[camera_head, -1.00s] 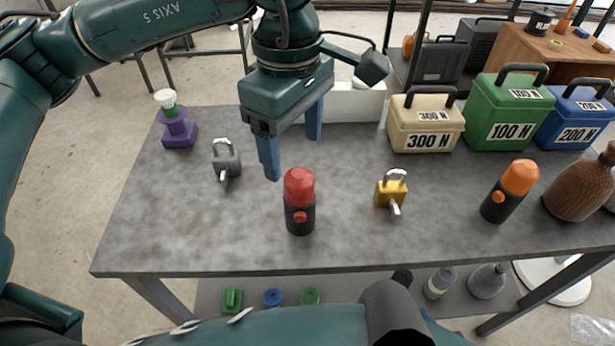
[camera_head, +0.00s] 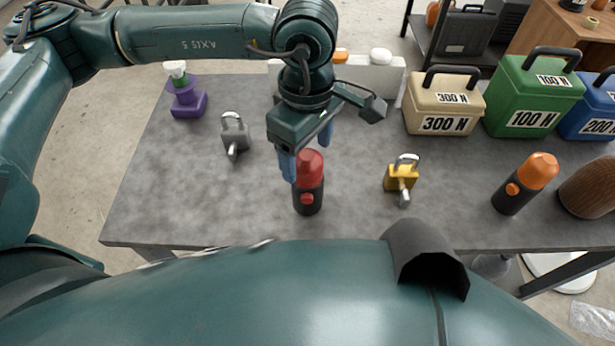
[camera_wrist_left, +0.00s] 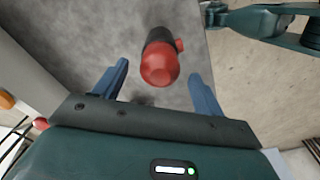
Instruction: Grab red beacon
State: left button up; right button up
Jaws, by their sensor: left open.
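The red beacon (camera_head: 308,183) has a red dome, a red side button and a black body. It stands upright on the grey table near its front edge. My left gripper (camera_head: 308,165) is open just behind and above it, with its blue fingers pointing down. In the head view one finger is partly hidden behind the beacon's dome. In the left wrist view the beacon (camera_wrist_left: 160,65) lies beyond and between the two spread fingers (camera_wrist_left: 158,85); neither visibly touches it. My right gripper is not in view.
A yellow padlock (camera_head: 402,178) stands right of the beacon and a grey padlock (camera_head: 235,135) to its left. An orange beacon (camera_head: 525,184) is farther right. A purple stand (camera_head: 186,100) is at the back left. Weight boxes, one beige (camera_head: 443,103), one green (camera_head: 533,95), line the back right.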

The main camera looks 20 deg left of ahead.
aim_at(307, 182)
pick_arm(q)
jog(key=shift+a+f, duration=0.15)
jog(key=shift+f, duration=1.6)
jog(key=c, duration=1.4)
